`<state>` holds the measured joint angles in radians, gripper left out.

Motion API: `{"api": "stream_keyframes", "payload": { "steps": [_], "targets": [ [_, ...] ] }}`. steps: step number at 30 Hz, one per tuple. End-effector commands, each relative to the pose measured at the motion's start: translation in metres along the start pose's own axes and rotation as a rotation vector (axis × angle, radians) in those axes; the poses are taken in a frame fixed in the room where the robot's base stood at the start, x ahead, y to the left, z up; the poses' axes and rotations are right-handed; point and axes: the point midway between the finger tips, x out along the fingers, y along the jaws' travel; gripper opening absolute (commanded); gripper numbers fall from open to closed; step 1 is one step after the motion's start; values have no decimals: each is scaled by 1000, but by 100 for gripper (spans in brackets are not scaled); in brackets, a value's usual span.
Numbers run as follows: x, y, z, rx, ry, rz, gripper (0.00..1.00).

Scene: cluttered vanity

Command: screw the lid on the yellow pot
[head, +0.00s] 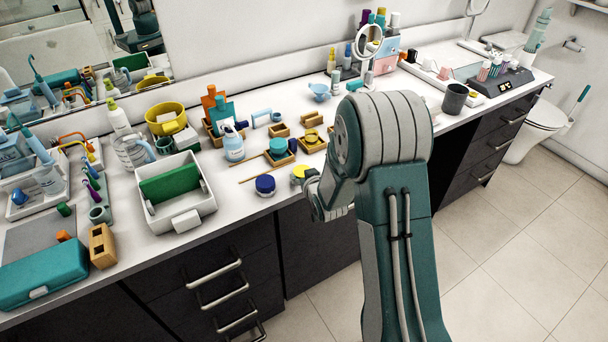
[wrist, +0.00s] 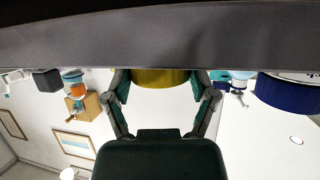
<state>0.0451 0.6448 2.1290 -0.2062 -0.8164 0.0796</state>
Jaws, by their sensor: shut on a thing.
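My gripper (wrist: 160,82) is shut on a yellow round thing (wrist: 160,77), with one finger on each side of it. The dark band across the top of the wrist view cuts off part of it. In the head view a small yellow round thing (head: 299,172) shows at the counter's front, beside my gripper, whose fingertips are hard to make out there. I cannot tell whether the held piece is the lid or the pot, or whether the two touch. Another yellow round piece (head: 312,137) sits in a wooden tray behind.
A blue pot (head: 265,186) stands just left of my gripper; it also shows in the wrist view (wrist: 288,94). A teal round piece (head: 278,147) sits in a wooden tray behind. A white bin (head: 207,207) stands left, a dark cup (head: 454,99) right. The counter's front edge is close.

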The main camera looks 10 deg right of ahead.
Motion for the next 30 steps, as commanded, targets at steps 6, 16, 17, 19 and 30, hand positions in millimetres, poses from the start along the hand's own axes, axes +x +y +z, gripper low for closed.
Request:
{"api": "stream_keyframes", "payload": {
  "steps": [6,16,17,19,30],
  "targets": [
    [0,0,0,0,1,0,13],
    [1,0,3,0,0,0,100],
    [1,0,3,0,0,0,100],
    [1,0,3,0,0,0,100],
    [-12,0,3,0,0,0,100]
  ]
}}
